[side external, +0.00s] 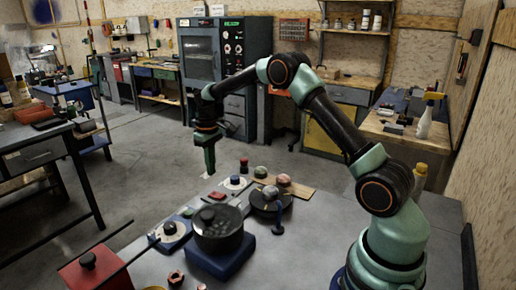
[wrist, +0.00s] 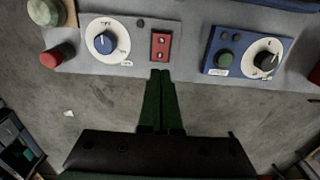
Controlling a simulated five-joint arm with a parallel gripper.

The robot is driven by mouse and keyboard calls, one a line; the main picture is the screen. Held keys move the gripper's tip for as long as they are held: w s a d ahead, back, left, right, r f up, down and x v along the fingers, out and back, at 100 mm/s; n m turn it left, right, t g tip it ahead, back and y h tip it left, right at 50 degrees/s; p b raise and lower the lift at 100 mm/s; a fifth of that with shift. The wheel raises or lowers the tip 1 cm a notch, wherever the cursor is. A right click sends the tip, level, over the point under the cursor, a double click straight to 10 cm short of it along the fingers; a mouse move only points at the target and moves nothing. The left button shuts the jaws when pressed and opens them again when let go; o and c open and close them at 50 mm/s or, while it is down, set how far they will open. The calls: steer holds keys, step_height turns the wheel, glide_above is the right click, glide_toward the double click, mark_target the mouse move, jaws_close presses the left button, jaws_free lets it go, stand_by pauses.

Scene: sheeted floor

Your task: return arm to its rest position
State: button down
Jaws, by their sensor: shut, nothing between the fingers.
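My gripper (side external: 209,159) hangs pointing down at the end of my raised arm in the side external view. It is above the far edge of the grey work surface (side external: 310,232), apart from everything on it. In the wrist view my gripper (wrist: 160,76) shows its two green fingers pressed together, with nothing between them. The fingertips appear just below a red switch plate (wrist: 165,45) in that picture. My arm is stretched out from its base at the lower right, not folded.
A bottle (side external: 425,120) stands behind my arm. The air around my gripper is clear.

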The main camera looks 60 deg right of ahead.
steer(key=s+a+r+t, duration=0.1)
steer(key=s+a+r, duration=0.35)
steer(key=r, duration=0.25)
steer(key=s+a+r+t, duration=0.25)
steer(key=s+r, duration=0.25)
steer(key=r, duration=0.3)
steer(key=s+a+t, duration=0.1)
steer(key=s+a, duration=0.1)
steer(key=s, duration=0.5)
steer(key=s+a+t, duration=0.1)
steer(key=s+a, duration=0.2)
steer(key=s, duration=0.4)
steer(key=shift+r, duration=0.3)
